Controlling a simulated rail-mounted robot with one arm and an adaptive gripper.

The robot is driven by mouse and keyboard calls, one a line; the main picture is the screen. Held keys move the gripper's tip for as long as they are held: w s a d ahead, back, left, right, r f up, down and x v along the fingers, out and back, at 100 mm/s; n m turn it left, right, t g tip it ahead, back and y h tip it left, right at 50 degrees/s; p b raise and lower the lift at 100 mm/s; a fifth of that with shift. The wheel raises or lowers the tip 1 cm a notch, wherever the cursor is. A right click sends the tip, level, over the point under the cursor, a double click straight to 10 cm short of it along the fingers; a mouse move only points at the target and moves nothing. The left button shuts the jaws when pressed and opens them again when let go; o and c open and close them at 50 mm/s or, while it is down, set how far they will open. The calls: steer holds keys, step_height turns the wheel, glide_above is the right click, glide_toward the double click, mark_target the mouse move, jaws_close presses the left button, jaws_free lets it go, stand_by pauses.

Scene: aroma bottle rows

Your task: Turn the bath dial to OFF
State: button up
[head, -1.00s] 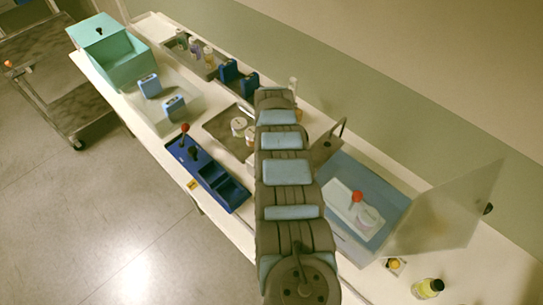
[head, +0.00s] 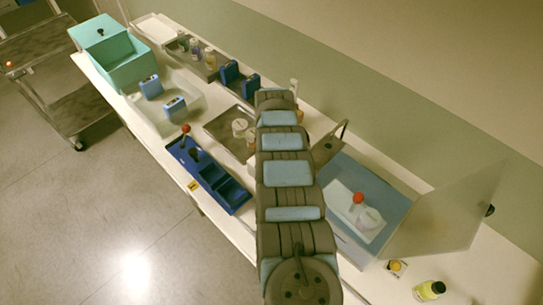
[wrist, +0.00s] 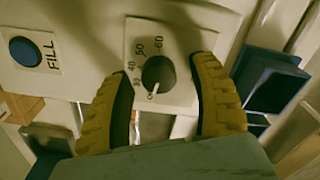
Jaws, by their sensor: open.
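The bath dial (wrist: 158,74) is a dark round knob on a pale panel (wrist: 185,96) in the wrist view. Its printed scale shows 30, 40, 50 and 60. A light pointer mark on the knob points down and slightly left, near a partly hidden label that seems to start with O. My gripper (wrist: 163,66) is open, with one ribbed yellow finger on each side of the dial. Gaps show between fingers and knob, so it is not held. In the head view my arm hides the dial and gripper.
A blue FILL button (wrist: 26,51) is left of the dial. A dark blue holder (wrist: 272,80) is close to the right finger. In the head view, a blue tray with a red-knobbed lever (head: 208,175) and a clear raised panel (head: 445,215) flank my arm.

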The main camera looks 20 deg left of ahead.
step_height(320, 180, up, 12)
stand_by(0.6)
stand_by(0.5)
